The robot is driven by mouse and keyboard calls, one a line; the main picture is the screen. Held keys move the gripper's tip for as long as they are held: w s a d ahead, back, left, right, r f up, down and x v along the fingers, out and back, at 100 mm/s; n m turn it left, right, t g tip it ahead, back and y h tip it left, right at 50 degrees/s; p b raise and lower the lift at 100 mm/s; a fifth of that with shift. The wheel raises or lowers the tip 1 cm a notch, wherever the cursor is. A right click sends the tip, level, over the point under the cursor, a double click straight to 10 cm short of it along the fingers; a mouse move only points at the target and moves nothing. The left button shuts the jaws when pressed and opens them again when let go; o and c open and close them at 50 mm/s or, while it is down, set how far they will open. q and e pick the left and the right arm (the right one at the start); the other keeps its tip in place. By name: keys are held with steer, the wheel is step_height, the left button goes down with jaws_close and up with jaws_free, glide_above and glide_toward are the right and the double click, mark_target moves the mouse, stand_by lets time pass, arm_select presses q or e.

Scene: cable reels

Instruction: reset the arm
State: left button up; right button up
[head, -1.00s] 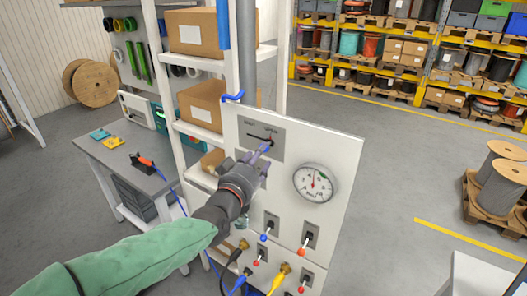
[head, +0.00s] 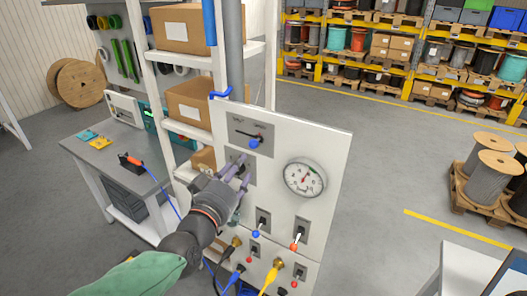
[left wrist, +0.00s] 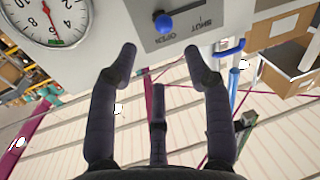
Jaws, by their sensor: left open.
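My left gripper (head: 240,172) is open and empty in front of the white panel (head: 328,150), just below a lever with a blue knob (head: 255,143) on a grey plate. In the left wrist view, its fingers (left wrist: 162,60) are spread apart, with the blue knob (left wrist: 163,23) beyond them and not touched. That view shows the plate upside down, with the words SHUT and OPEN. My right gripper is not in view.
A round gauge (head: 305,177) sits right of the lever. Switches, coloured plugs and cables fill the panel's lower part. A shelf with cardboard boxes (head: 190,105) and a grey workbench (head: 115,160) stand left. Open floor lies right, with reels on a pallet (head: 478,200).

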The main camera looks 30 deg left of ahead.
arm_select(q)
steer(key=shift+f, duration=0.1)
steer(key=w+d+f+g+h+b, duration=0.1)
steer(key=w+d+f+g+b, duration=0.15)
steer(key=f, duration=1.05)
steer(key=w+d+f+m+g+h+b, duration=0.1)
steer(key=d+f+g+h+b, duration=0.15)
steer(key=f, duration=1.05)
steer(key=w+d+f+g+b, duration=0.2)
steer(key=d+f+g+b, duration=0.1)
steer(key=f, duration=1)
steer(key=s+d+f+g+h+b, duration=0.1)
steer(key=s+d+f+g+b, duration=0.1)
steer(key=s+f, duration=0.4)
steer(key=s+d+f+g+b, duration=0.3)
steer(key=s+d+f+g, duration=0.1)
steer(key=f, duration=1.3)
steer(key=s+d+f+g+h+b, duration=0.1)
steer(key=s+d+f+g+b, duration=0.2)
steer(key=s+f, duration=0.6)
step_height(320, 180, down, 4)
steer(key=shift+d+r+h, duration=0.25)
steer(key=shift+d+h, duration=0.1)
steer(key=shift+d, duration=0.9)
steer(key=shift+w, duration=0.1)
